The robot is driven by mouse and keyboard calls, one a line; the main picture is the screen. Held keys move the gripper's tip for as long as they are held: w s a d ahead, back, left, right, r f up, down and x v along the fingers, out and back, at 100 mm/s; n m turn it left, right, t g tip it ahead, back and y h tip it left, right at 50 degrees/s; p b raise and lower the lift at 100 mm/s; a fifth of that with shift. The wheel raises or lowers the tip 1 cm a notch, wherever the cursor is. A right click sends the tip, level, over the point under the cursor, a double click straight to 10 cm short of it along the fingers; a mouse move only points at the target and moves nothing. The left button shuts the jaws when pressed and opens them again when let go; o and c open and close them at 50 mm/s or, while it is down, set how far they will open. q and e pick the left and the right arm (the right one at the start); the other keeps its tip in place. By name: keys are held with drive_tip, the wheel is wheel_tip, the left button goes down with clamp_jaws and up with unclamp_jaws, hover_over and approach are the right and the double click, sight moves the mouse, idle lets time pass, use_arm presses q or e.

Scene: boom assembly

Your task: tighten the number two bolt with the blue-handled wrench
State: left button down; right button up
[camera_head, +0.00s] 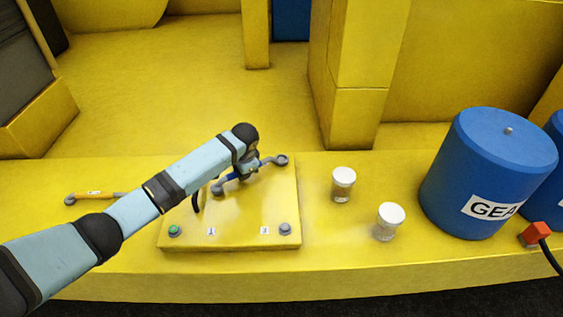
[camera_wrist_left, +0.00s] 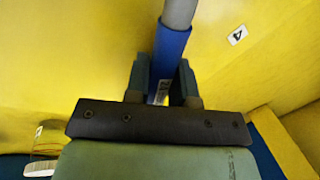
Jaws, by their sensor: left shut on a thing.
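The blue-handled wrench (camera_head: 231,177) is over the back part of the raised yellow plate (camera_head: 232,243), slanting up to the right, with a grey head at each end. My left gripper (camera_head: 241,174) is shut on its blue handle, which also shows between the fingers in the left wrist view (camera_wrist_left: 171,52). The right head overlaps the plate's back right corner; I cannot tell whether it touches a bolt there. A grey bolt (camera_head: 285,229) stands at the front right beside a small label (camera_head: 264,230), likely number two. A green-topped bolt (camera_head: 174,231) stands front left. My right gripper is not in view.
An orange-handled wrench (camera_head: 94,195) lies left of the plate, partly behind my arm. Two white-lidded jars (camera_head: 344,182) (camera_head: 389,220) and a large blue drum (camera_head: 480,175) stand to the right. A red plug (camera_head: 537,234) is at the far right. A yellow post (camera_head: 353,100) rises behind.

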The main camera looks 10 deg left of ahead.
use_arm(q)
drive_tip(key=shift+w+a, duration=0.15)
idle(0.3)
drive_tip(key=shift+w+a+m, duration=0.3)
drive_tip(key=shift+m, duration=0.2)
drive_tip(key=shift+w+a+m, duration=0.3)
idle(0.5)
drive_tip(key=shift+w+a+m, duration=0.25)
drive_tip(key=shift+w+m, duration=0.1)
drive_tip(key=shift+m, duration=0.05)
drive_tip(key=shift+w+a+m+h, duration=0.25)
drive_tip(key=shift+w+m+h, duration=0.05)
drive_tip(key=shift+w+m, duration=0.1)
